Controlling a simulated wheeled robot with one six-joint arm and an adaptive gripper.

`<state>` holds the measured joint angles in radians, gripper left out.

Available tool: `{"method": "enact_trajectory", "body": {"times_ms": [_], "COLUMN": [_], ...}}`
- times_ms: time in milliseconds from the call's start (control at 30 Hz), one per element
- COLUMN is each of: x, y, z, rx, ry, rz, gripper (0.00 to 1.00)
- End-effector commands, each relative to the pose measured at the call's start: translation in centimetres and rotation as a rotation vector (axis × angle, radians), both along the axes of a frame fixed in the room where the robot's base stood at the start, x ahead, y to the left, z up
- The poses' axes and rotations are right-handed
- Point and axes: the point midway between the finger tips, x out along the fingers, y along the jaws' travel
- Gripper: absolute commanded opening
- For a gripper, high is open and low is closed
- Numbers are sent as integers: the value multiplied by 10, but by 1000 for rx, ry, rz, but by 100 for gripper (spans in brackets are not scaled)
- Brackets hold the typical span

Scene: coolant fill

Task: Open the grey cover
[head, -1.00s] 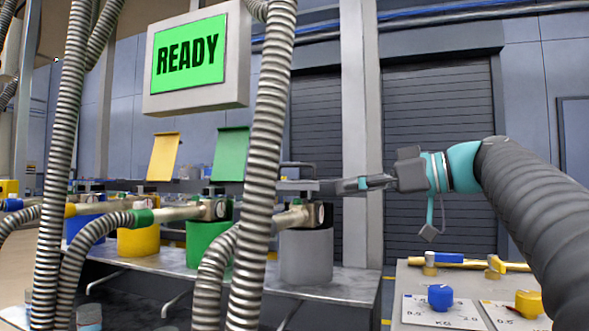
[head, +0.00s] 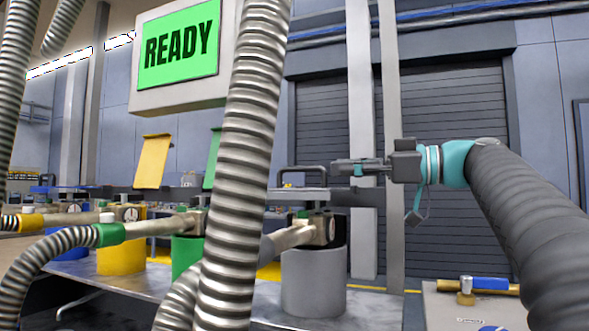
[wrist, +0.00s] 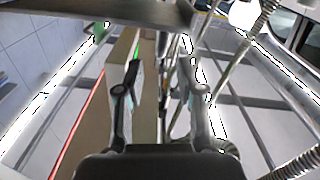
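The grey cover (head: 310,194) lies flat and level above the grey canister (head: 312,283), with a dark raised handle (head: 303,170) on top. My gripper (head: 336,168) is just to the right of the handle in the head view, slightly above the cover plate. I cannot tell whether it touches the cover. In the wrist view the two fingers of my gripper (wrist: 157,88) stand apart with nothing clearly between them. A grey plate edge, probably the cover (wrist: 110,12), crosses the top of that view.
The yellow cover (head: 152,161) and the green cover (head: 212,158) stand upright. Ribbed hoses (head: 240,150) hang in front, hiding part of the green canister (head: 186,255). A screen (head: 180,48) reads READY. A side table (head: 450,300) with a hammer (head: 484,284) is at lower right.

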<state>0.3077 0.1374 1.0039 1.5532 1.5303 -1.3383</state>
Motion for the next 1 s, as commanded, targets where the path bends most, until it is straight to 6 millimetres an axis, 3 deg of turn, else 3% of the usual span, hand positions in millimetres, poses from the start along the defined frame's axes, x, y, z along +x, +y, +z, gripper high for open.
{"method": "enact_trajectory", "body": {"times_ms": [300, 500, 700, 1000], "x": [20, 30, 34, 35], "y": [59, 85, 97, 98], "z": [1, 0, 0, 0], "rx": [-1, -1, 0, 0], "ry": [1, 1, 1, 1], "rz": [6, 5, 4, 3], "gripper": [37, 37, 37, 37]}}
